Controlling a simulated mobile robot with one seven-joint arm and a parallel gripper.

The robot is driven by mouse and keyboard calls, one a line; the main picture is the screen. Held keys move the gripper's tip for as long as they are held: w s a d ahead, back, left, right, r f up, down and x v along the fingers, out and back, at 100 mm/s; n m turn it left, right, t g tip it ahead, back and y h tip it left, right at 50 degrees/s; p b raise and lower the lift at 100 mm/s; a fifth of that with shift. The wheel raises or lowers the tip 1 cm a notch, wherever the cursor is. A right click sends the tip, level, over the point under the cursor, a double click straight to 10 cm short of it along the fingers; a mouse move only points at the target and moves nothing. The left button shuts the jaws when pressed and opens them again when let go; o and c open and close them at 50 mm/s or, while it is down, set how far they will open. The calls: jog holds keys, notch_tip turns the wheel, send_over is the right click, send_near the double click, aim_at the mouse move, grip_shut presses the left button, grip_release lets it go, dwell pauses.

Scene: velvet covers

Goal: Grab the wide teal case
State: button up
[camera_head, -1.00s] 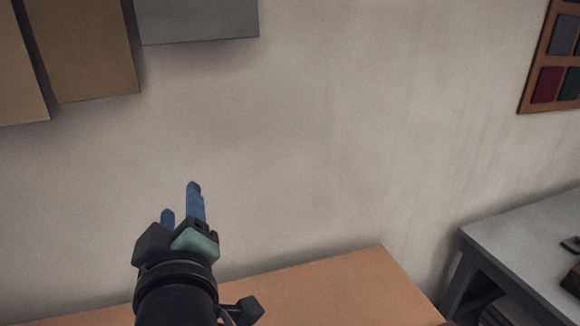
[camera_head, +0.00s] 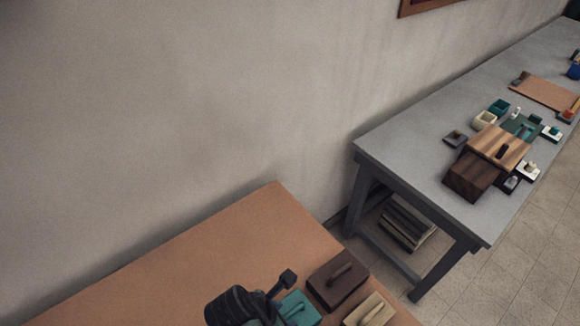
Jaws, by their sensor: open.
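A teal case (camera_head: 302,301) with a raised bar handle lies on the near orange-brown table, at the bottom of the head view. Its lower left part is hidden behind my arm's end or cut off. Whether it is the wide one, I cannot tell for sure. My gripper (camera_head: 240,306) shows only as its dark wrist part and bracket, just left of the teal case. Its fingers are out of sight. A small teal box (camera_head: 499,106) and a dark green-teal piece (camera_head: 521,125) are on the far grey table.
A dark brown case (camera_head: 337,285) and a cream case (camera_head: 369,311), both with handles, lie beside the teal case. The grey table (camera_head: 405,137) carries wooden blocks (camera_head: 498,146) and several small items. The left of the near table (camera_head: 200,260) is bare. A wall stands behind.

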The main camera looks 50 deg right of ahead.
aim_at(290, 313)
jog(key=shift+w+x, duration=0.2)
jog(key=shift+x, duration=2.9)
jog(key=shift+d+r, duration=0.1)
jog(key=shift+d, duration=0.1)
grip_shut()
